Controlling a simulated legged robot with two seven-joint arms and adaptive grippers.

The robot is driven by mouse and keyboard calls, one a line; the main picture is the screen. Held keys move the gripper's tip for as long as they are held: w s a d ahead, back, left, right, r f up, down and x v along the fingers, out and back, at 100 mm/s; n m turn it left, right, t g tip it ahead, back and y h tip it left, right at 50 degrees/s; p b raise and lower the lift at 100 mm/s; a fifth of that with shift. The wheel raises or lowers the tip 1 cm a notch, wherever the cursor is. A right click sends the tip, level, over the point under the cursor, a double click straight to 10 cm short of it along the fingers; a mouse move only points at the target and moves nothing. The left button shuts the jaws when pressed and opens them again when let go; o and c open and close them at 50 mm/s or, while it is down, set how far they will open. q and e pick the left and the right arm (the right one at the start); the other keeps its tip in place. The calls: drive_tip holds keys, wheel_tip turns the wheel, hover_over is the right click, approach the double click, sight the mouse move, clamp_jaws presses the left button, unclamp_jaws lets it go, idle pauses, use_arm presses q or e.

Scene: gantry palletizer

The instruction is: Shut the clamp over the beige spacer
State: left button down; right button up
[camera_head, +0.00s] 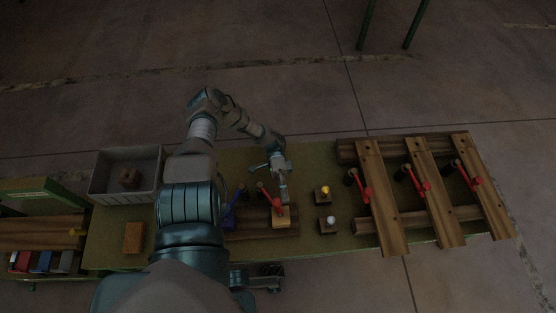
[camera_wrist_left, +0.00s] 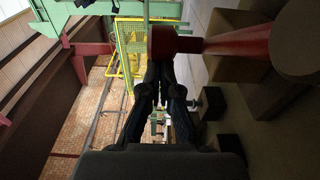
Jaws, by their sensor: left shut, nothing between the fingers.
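The beige spacer (camera_head: 281,223) lies on the wooden beam (camera_head: 258,236) near the table's front edge. A red clamp (camera_head: 275,203) stands at its back side, its red arm reaching toward the spacer. My left gripper (camera_head: 284,195) is shut and empty, close beside the red clamp and just behind the spacer. In the left wrist view, the fingertips (camera_wrist_left: 160,66) are together right beside the round red end of the clamp handle (camera_wrist_left: 174,43); I cannot tell if they touch.
A blue clamp (camera_head: 232,208) stands left of the red one. Small blocks with a yellow knob (camera_head: 325,189) and a white knob (camera_head: 330,222) stand to the right. A wooden pallet (camera_head: 430,215) with more red clamps fills the right end. A grey bin (camera_head: 98,190) stands left.

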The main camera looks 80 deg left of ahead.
use_arm(q)
drive_tip(key=a, duration=1.2)
drive_tip(key=shift+s+f, duration=0.15)
drive_tip(key=shift+s, duration=0.05)
